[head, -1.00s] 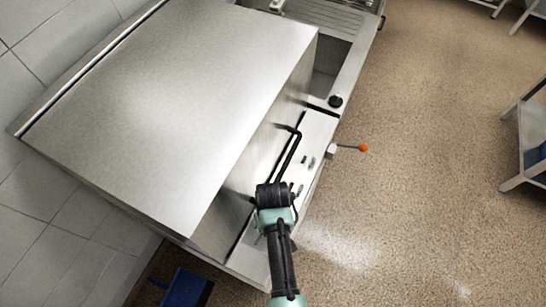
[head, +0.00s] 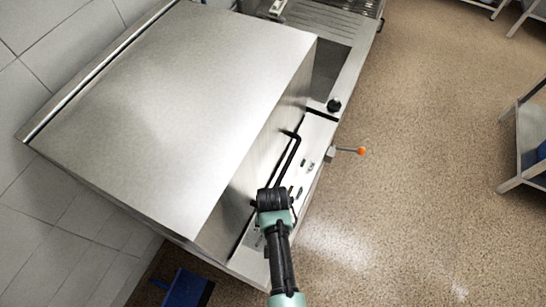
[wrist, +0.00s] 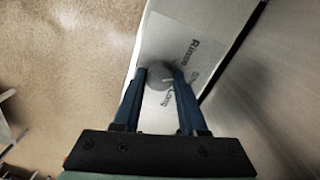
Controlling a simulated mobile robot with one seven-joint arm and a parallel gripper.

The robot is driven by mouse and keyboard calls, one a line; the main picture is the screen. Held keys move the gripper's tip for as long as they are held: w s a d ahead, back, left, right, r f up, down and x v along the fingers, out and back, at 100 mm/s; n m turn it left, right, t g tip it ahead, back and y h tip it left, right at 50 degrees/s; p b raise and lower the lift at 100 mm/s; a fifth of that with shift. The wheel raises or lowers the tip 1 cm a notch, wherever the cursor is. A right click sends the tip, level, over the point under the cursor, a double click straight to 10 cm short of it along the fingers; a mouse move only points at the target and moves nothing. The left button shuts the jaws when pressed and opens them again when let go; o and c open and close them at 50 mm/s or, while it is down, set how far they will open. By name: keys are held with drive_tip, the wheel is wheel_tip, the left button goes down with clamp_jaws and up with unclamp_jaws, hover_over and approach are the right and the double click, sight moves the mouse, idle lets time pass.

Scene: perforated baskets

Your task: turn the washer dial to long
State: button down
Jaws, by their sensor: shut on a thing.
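The washer dial (wrist: 160,75) is a round grey knob on a pale control panel (wrist: 200,30) in the wrist view. A pale line shows on its lower right side. The word "Long" is printed just below the dial and "Rinse" above right; another label by the right finger is partly hidden. My gripper (wrist: 160,72) has its two blue fingers on either side of the dial, shut on it. In the head view my arm reaches down to the washer's front panel (head: 315,135); the dial and fingertips are hidden there.
The washer's large steel hood (head: 175,110) stands left of my arm, with a black bar handle (head: 285,160) along its front. A lever with an orange knob (head: 361,150) sticks out on the right. A blue bin (head: 187,290) is below left.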

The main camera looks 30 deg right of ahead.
drive_tip(key=m+p, duration=0.1)
drive_tip(key=m, duration=0.5)
drive_tip(key=shift+r+p, duration=0.1)
drive_tip(key=shift+p, duration=0.25)
drive_tip(key=m+p, duration=0.1)
drive_tip(key=m, duration=0.4)
drive_tip(key=shift+m, duration=0.4)
drive_tip(key=shift+c, duration=2.2)
unclamp_jaws()
wheel_tip(320, 180, up, 13)
